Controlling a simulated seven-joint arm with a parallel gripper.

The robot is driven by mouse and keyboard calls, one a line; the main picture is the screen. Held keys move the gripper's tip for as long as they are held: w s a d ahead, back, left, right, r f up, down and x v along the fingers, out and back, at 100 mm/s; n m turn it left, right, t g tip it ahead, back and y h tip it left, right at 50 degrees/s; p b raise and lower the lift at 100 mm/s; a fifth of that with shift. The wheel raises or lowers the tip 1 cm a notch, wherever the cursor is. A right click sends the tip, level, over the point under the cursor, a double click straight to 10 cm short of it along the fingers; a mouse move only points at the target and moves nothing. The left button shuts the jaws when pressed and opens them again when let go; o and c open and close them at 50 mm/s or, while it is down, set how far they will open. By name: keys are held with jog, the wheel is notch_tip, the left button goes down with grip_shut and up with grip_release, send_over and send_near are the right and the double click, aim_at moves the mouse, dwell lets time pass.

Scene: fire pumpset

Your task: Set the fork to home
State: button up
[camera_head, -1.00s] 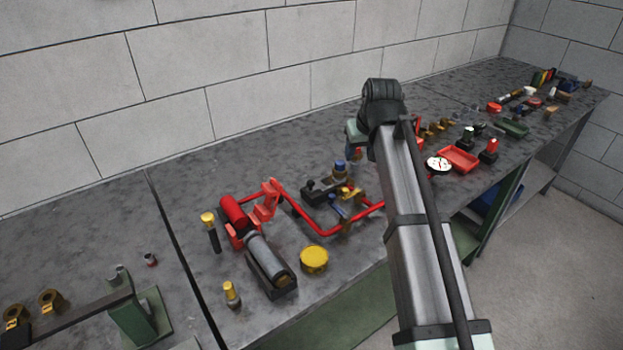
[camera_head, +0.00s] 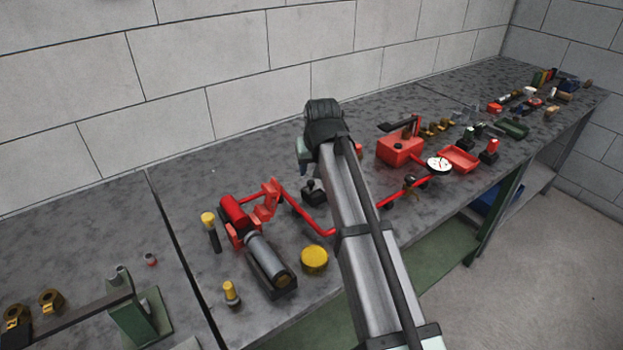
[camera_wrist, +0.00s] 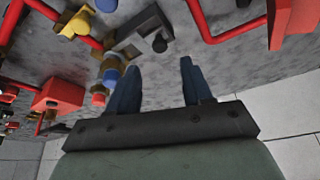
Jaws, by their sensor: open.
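No part is plainly marked as the fork, so I cannot tell which piece it is. A dark grey block (camera_wrist: 133,38) with a round black knob (camera_wrist: 159,43) lies just beyond my gripper (camera_wrist: 158,66) in the wrist view. In the head view a dark piece with a black knob (camera_head: 313,190) shows beside my arm. My gripper's two blue fingers are apart with nothing between them, and its tips appear close to the block without clear contact.
A brass fitting with blue and red parts (camera_wrist: 110,72) stands beside the left finger. Yellow fittings (camera_wrist: 77,22) and red pipe (camera_wrist: 210,30) are close by. A red box (camera_head: 400,149), gauge (camera_head: 438,165) and yellow cap (camera_head: 314,260) are on the bench. Bare bench lies toward the wall.

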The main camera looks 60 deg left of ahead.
aim_at(311, 182)
jog(key=shift+x, duration=3.45)
jog(key=shift+c, duration=0.2)
grip_shut()
